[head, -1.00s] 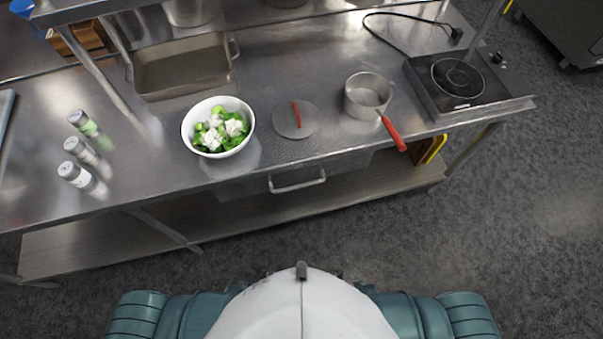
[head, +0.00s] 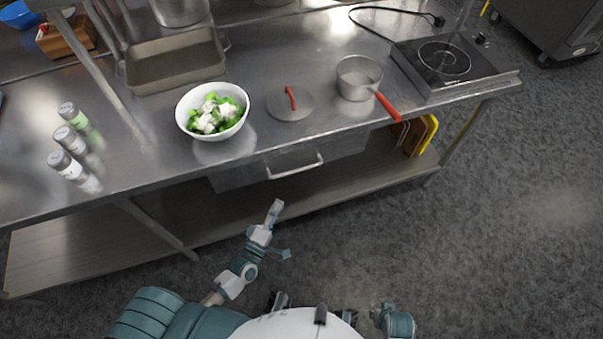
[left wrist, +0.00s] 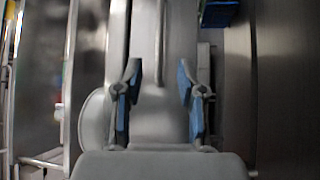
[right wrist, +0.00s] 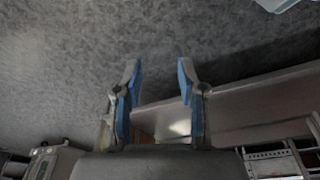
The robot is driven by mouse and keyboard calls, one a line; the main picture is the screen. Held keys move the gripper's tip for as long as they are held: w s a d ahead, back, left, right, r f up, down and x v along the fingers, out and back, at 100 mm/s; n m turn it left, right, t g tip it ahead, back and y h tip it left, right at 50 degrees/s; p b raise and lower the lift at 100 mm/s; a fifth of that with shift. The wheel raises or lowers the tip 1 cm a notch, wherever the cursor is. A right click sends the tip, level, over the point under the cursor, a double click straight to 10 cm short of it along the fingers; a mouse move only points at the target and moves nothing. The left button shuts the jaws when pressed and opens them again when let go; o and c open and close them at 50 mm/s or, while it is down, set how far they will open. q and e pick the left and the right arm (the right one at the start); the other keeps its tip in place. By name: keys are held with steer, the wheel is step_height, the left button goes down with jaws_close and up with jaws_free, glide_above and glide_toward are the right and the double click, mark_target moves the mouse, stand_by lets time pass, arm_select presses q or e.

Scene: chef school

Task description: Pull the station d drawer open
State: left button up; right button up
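The station drawer (head: 240,177) is a steel front under the counter edge, below the bowl and lid, and looks shut. Its bar handle (head: 296,168) also shows in the left wrist view (left wrist: 160,45), upright in the picture, beyond and roughly between the fingertips. My left gripper (head: 275,210) is just below and in front of the handle, apart from it. In the left wrist view its fingers (left wrist: 159,80) are open and empty. My right gripper (right wrist: 159,68) is open and empty in the right wrist view, with floor and a shelf edge beyond. It is not clearly visible in the head view.
On the steel counter (head: 240,160) are a white bowl (head: 184,119) of green and white food, a lid (head: 283,108), a saucepan (head: 358,82) with its red handle over the edge, a hob (head: 440,62) and several shakers (head: 66,165). A lower shelf (head: 340,185) runs beneath.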

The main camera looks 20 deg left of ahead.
mark_target(297, 170)
arm_select(q)
steer(key=x, duration=1.3)
steer(key=shift+w+a+f, duration=0.1)
steer(key=shift+w+a, duration=0.15)
steer(key=shift+w, duration=0.15)
steer(key=shift+w+d, duration=0.35)
steer(key=shift+a, duration=0.2)
jaws_close()
